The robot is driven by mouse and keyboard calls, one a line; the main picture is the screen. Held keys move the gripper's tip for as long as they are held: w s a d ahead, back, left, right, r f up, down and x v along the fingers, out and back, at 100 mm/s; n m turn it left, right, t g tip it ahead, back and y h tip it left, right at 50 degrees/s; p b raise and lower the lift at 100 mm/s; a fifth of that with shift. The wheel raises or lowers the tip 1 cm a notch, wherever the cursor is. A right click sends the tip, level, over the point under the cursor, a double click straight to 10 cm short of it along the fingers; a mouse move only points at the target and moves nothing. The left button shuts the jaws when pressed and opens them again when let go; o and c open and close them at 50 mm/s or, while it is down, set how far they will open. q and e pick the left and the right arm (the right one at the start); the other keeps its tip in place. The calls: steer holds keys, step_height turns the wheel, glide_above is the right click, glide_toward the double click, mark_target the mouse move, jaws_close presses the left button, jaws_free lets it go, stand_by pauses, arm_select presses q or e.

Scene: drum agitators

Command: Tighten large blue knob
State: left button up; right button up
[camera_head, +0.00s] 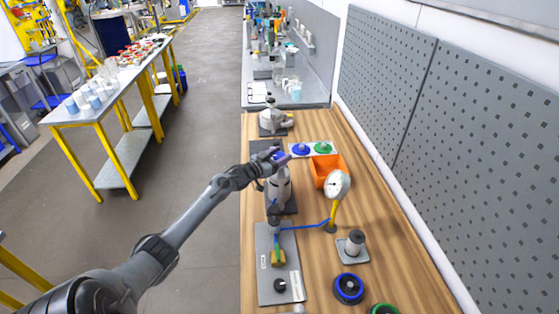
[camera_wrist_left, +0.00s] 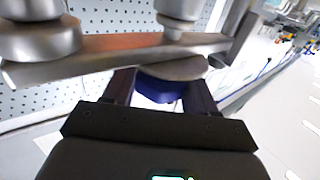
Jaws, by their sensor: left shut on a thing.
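The large blue knob (camera_wrist_left: 160,88) shows in the left wrist view between the two fingers of my left gripper (camera_wrist_left: 162,85), below a round metal disc. Much of the knob is hidden by the fingers and the gripper body. In the head view my left gripper (camera_head: 277,160) is at the top of a grey agitator unit (camera_head: 279,187) on the wooden bench. It is shut on the knob, of which only a little blue shows there. My right gripper is not in view.
An orange bin (camera_head: 327,171) and a dial gauge (camera_head: 337,184) stand right of the agitator. A pale tray holds a blue part (camera_head: 301,149) and a green part (camera_head: 323,148) behind it. A blue-ringed wheel (camera_head: 348,288) lies in front.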

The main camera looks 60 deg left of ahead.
arm_select(q)
steer(key=m+h+b, duration=0.1)
steer(key=h+b, duration=0.1)
steer(key=shift+a+m+h, duration=0.1)
steer(key=shift+m+h, duration=0.3)
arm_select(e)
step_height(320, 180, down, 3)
arm_select(q)
steer(key=shift+r+m+h+b, duration=0.15)
steer(key=shift+m+h+b, duration=0.25)
steer(key=shift+h+b, duration=0.25)
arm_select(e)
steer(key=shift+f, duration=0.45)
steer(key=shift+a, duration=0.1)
arm_select(q)
steer(key=o, duration=1)
steer(key=shift+s, duration=0.1)
